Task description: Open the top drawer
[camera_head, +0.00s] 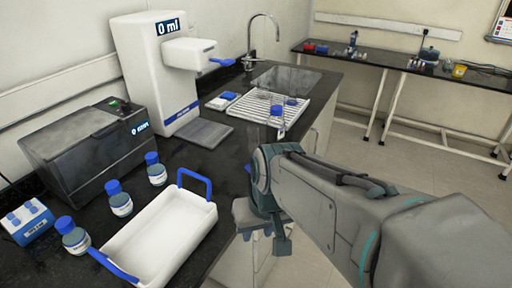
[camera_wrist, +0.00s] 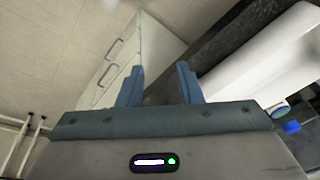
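The white cabinet with drawers (camera_wrist: 125,60) stands under the dark counter. In the wrist view its front shows two bar handles, an upper one (camera_wrist: 114,48) and a lower one (camera_wrist: 103,75) in the picture. I cannot tell which belongs to the top drawer; the fronts look closed. In the head view only a part of the white front (camera_head: 240,265) shows beside my arm. My gripper (camera_wrist: 160,84) has its two blue-grey fingers apart with nothing between them. In the head view my gripper (camera_head: 262,235) hangs beside the counter edge, apart from the handles.
The black counter (camera_head: 222,160) holds a white tray with blue handles (camera_head: 150,262) near its edge, several blue-capped bottles (camera_head: 120,203), a dark machine (camera_head: 90,150) and a white dispenser (camera_head: 160,75). A drying rack (camera_head: 258,108) lies farther back. Open floor (camera_head: 400,170) lies to the right.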

